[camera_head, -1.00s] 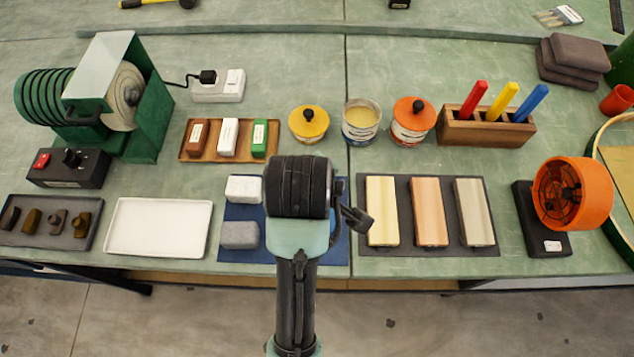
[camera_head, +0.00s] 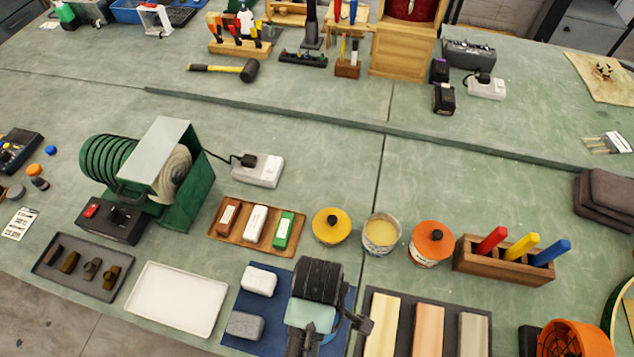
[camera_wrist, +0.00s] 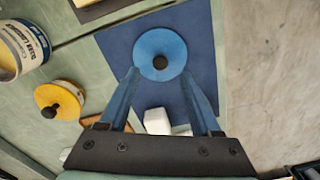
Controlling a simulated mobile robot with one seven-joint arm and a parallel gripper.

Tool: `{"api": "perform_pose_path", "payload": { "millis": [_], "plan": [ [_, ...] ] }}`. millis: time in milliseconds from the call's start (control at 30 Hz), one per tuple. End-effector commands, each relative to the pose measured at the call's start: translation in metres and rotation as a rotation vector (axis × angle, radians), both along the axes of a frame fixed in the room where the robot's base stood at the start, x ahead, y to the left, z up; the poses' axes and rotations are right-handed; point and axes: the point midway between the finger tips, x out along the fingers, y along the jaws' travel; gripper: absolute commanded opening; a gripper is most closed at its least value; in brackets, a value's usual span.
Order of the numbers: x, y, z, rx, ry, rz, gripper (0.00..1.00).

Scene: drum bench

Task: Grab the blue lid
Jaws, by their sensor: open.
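The blue lid (camera_wrist: 160,50) is a round blue disc with a dark knob at its middle. In the wrist view it lies on a dark blue mat (camera_wrist: 203,45). My gripper (camera_wrist: 159,74) is open and empty, with its two blue fingers spread and their tips appearing at the left and right of the lid's lower edge. I cannot tell how high the fingers are above the mat. In the head view my arm covers the lid, and the blue mat (camera_head: 246,308) shows around the arm.
A white block (camera_head: 258,281) and a grey block (camera_head: 244,325) lie on the mat's left part. Behind stand a yellow-lidded tin (camera_head: 331,226), an open tin (camera_head: 381,236) and an orange-lidded tin (camera_head: 432,243). A white tray (camera_head: 177,299) is left, a board with bars (camera_head: 452,330) right.

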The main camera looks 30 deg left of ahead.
Motion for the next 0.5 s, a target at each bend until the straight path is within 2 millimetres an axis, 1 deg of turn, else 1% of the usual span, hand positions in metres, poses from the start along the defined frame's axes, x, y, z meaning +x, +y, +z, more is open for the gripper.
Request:
{"api": "perform_pose_path", "payload": {
  "millis": [167, 500],
  "plan": [
    [0.0, 0.0, -0.01, 0.0, 0.001, 0.0, 0.65],
    [-0.001, 0.002, -0.052, 0.0, 0.001, -0.002, 0.65]
  ]
}}
